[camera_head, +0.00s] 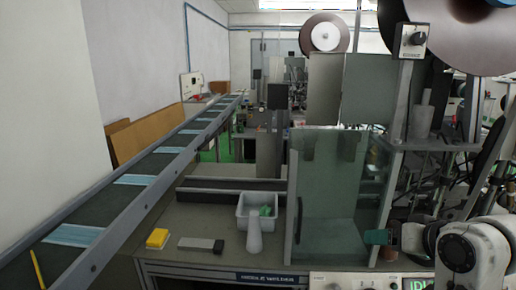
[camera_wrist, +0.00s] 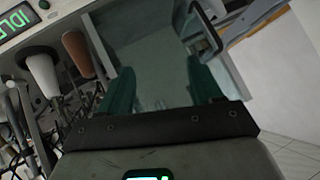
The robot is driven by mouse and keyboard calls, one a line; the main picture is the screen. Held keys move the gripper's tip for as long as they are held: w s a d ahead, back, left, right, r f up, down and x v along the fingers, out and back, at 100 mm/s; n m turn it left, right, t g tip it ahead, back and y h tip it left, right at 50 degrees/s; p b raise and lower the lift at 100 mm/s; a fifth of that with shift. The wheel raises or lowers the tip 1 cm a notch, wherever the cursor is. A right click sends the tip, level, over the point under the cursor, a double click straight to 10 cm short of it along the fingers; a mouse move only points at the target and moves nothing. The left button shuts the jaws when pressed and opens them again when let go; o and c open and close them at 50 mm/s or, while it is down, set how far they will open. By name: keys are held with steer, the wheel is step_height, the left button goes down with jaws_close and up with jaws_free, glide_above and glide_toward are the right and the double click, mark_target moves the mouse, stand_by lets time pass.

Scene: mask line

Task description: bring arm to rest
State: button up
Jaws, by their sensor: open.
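My gripper (camera_wrist: 160,88) shows in the wrist view with its two teal fingers spread apart and nothing seen between them. A clear panel lies beyond the fingers. In the head view my white and black arm (camera_head: 468,248) is at the lower right, in front of the machine. A small teal piece (camera_head: 377,236) left of it may be a fingertip; I cannot tell.
A conveyor (camera_head: 150,185) with blue masks runs along the left. A glass guard (camera_head: 335,205) stands left of my arm.

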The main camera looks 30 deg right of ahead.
steer(key=s+a+f+n+g+y, duration=0.1)
steer(key=s+a+f+g, duration=0.15)
steer(key=a+f, duration=0.55)
steer(key=s+a+f+n+g+y, duration=0.1)
steer(key=s+a+f+g, duration=0.2)
steer(key=f, duration=0.8)
steer(key=s+a+f+n+g+h, duration=0.1)
steer(key=s+a+f+n+g, duration=0.2)
steer(key=s+a+f, duration=0.4)
steer(key=s+f+g, duration=0.1)
steer(key=s+f, duration=0.3)
steer(key=s, duration=0.3)
steer(key=shift+s+f+n, duration=0.2)
steer(key=shift+f+n, duration=0.05)
steer(key=shift+n, duration=0.15)
